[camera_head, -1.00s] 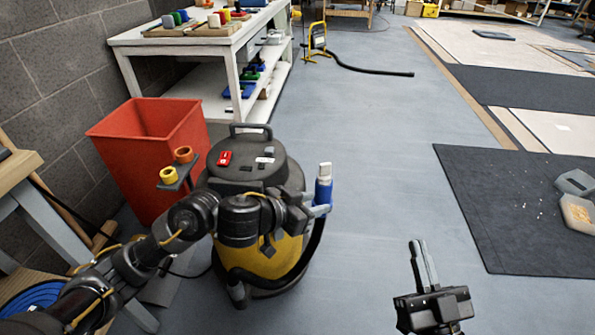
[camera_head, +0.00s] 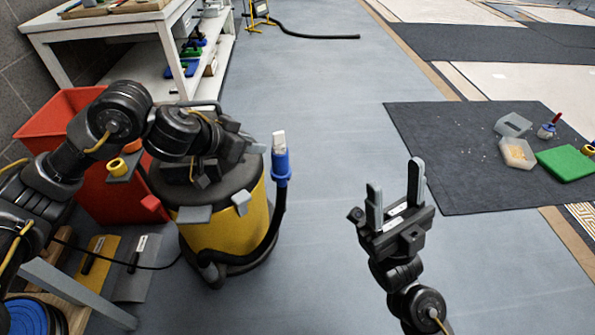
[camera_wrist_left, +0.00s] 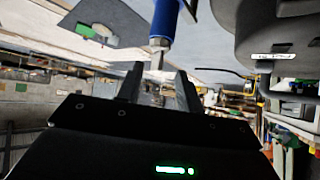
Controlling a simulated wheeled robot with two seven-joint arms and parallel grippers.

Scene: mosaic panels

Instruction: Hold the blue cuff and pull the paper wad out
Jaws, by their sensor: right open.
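The blue cuff (camera_head: 281,166) stands upright at the end of the black hose beside the yellow and black vacuum (camera_head: 222,232). The pale paper wad (camera_head: 279,141) sticks out of its top. My left gripper (camera_head: 245,138) is left of the cuff, over the vacuum, open and apart from it. In the left wrist view, the blue cuff (camera_wrist_left: 164,20) appears upside down beyond the open fingers (camera_wrist_left: 158,85), with the wad (camera_wrist_left: 157,58) towards them. My right gripper (camera_head: 396,192) is open and empty, right of the cuff, fingers pointing up.
A red bin (camera_head: 92,190) stands left of the vacuum, behind my left arm. A white workbench (camera_head: 150,28) is at the back left. The floor between cuff and mat is clear.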

